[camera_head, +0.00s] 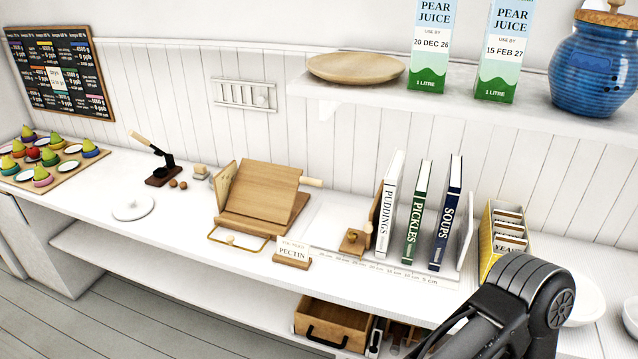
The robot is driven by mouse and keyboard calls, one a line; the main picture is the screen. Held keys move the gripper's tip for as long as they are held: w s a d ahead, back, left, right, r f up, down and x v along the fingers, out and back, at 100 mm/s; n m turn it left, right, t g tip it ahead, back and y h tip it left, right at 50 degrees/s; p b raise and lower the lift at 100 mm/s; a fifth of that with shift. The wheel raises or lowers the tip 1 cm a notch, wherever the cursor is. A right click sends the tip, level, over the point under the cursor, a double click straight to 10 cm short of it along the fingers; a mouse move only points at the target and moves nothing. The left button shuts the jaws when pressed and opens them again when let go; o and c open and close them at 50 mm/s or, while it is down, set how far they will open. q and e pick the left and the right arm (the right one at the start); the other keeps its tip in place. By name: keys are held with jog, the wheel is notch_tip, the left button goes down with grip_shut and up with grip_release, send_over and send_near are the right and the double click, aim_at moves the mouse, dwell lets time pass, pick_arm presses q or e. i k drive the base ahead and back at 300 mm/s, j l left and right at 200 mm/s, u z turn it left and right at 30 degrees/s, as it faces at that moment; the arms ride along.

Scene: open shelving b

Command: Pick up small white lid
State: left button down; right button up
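The small white lid (133,208) is a round, flat white disc with a little raised knob. It lies flat on the white counter at the left, in front of a dark stand with a wooden handle. Nothing touches it from above. Neither of my grippers shows in the head view. Only a black part of my own arm is in view at the lower right, far from the lid.
A dark stand (163,172) and a wooden book stand (262,200) are near the lid. A board (22,177) with colourful pears is at the left. Books (420,210), a pectin sign (292,252) and an open drawer (335,322) are further right. Counter around the lid is clear.

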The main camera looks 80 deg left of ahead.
aim_at(134, 207)
jog(key=u, duration=3.6)
jog(key=z, duration=3)
jog(key=u, duration=0.3)
jog(key=k+j+u, duration=0.1)
jog(key=j+u, duration=0.3)
jog(key=j, duration=0.2)
jog(key=j+u, duration=0.35)
jog(key=j, duration=0.3)
